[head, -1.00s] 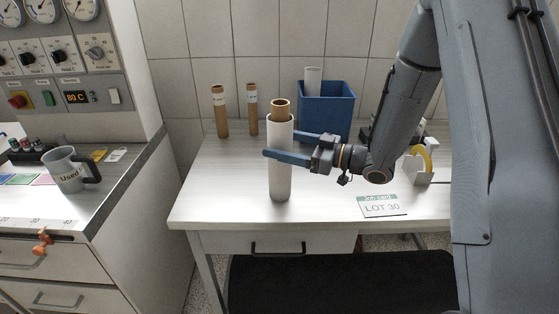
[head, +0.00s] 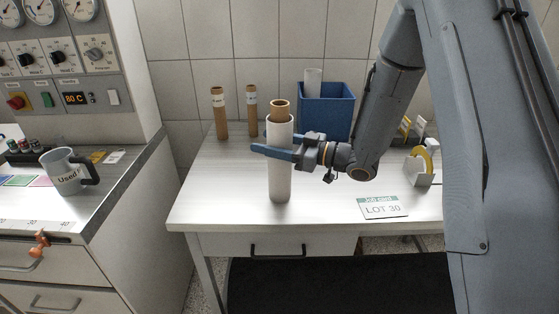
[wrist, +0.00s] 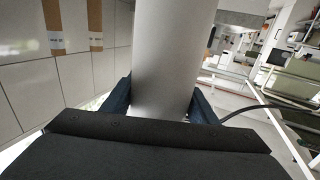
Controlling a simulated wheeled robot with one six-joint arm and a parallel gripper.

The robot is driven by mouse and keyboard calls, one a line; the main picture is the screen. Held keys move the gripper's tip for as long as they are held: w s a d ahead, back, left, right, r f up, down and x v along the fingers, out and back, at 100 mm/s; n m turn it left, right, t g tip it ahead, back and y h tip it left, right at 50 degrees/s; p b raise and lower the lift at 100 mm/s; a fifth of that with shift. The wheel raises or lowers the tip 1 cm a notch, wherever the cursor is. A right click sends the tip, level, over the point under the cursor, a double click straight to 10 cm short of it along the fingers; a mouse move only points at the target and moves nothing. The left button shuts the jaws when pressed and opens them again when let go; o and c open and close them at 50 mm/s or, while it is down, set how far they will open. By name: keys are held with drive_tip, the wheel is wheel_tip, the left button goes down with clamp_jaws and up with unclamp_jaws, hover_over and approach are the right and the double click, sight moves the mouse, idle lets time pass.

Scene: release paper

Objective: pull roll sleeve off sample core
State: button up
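The roll sleeve (head: 280,170) is a white tube standing upright on the table. The brown sample core (head: 281,107) sticks out of its top. My gripper (head: 268,143) reaches in level from the right. Its blue fingers lie on either side of the sleeve's upper part, one in front and one mostly hidden behind it. In the wrist view the sleeve (wrist: 165,70) stands between the fingers, close to both. Whether the fingers press on it cannot be told.
Two brown cores (head: 220,115) (head: 252,112) stand at the back left of the table (head: 225,190). A blue bin (head: 326,110) holding a white tube stands behind my gripper. A LOT 30 card (head: 382,207) lies at the front right. A holder with a yellow ring (head: 421,168) stands further right.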

drive_tip(key=shift+r+p, duration=2.45)
drive_tip(key=shift+r, duration=1.1)
drive_tip(key=shift+c, duration=0.5)
drive_tip(key=shift+r+p, duration=2.35)
drive_tip(key=shift+r, duration=1.15)
wheel_tip(320, 180, up, 7)
drive_tip(key=p, duration=0.4)
drive_tip(key=shift+p, duration=0.3)
wheel_tip(320, 180, up, 7)
hover_over(268, 117)
